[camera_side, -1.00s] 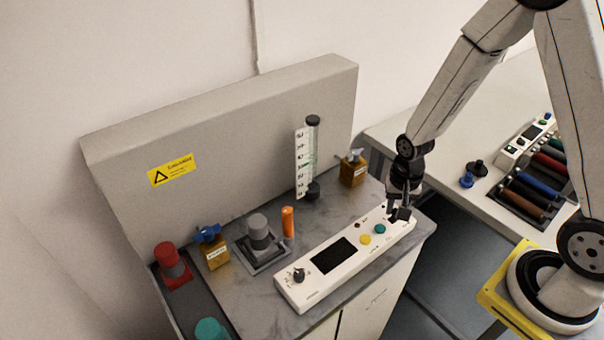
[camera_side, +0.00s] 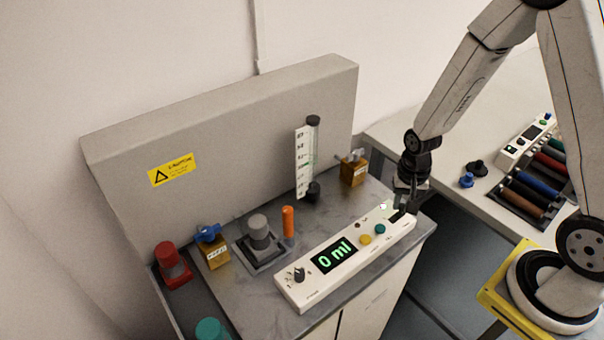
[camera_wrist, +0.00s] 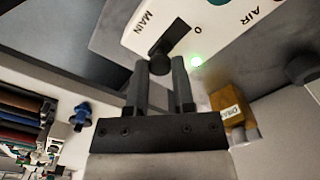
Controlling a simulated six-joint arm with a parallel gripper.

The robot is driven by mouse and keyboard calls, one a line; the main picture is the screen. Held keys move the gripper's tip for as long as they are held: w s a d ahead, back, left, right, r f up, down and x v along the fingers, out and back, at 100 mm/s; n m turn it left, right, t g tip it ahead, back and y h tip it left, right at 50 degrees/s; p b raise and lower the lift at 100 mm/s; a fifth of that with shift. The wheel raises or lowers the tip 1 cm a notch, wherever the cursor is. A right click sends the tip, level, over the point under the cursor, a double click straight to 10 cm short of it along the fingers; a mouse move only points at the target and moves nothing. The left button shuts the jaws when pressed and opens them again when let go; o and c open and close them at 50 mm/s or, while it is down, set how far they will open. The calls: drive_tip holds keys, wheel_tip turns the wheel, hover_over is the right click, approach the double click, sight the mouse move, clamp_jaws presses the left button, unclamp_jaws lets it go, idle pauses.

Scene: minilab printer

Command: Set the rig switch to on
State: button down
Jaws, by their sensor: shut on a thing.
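The rig switch is a black knob (camera_wrist: 170,36) on the white control panel (camera_side: 300,290), next to the printed "MAIN" and "0" marks in the wrist view. My gripper (camera_wrist: 162,68) is shut on this knob, with its two dark fingertips at the knob's near end.
A yellow button (camera_side: 365,240) and a teal button (camera_side: 380,229) sit left of my gripper. A second black knob (camera_side: 299,275) is at the panel's left end. A brown valve block (camera_side: 353,172) and a graduated tube (camera_side: 304,162) stand behind the panel.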

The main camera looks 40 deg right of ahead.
sight(403, 205)
drive_tip(key=shift+c, duration=2.3)
unclamp_jaws()
drive_tip(key=shift+d, duration=0.15)
drive_tip(key=shift+r, duration=0.15)
drive_tip(key=shift+r, duration=3.75)
drive_tip(key=s+a+r+n+t, duration=0.2)
drive_tip(key=a+n, duration=0.4)
drive_tip(key=n, duration=0.3)
drive_tip(key=shift+s+r+t, duration=0.3)
drive_tip(key=shift+s+r, duration=0.5)
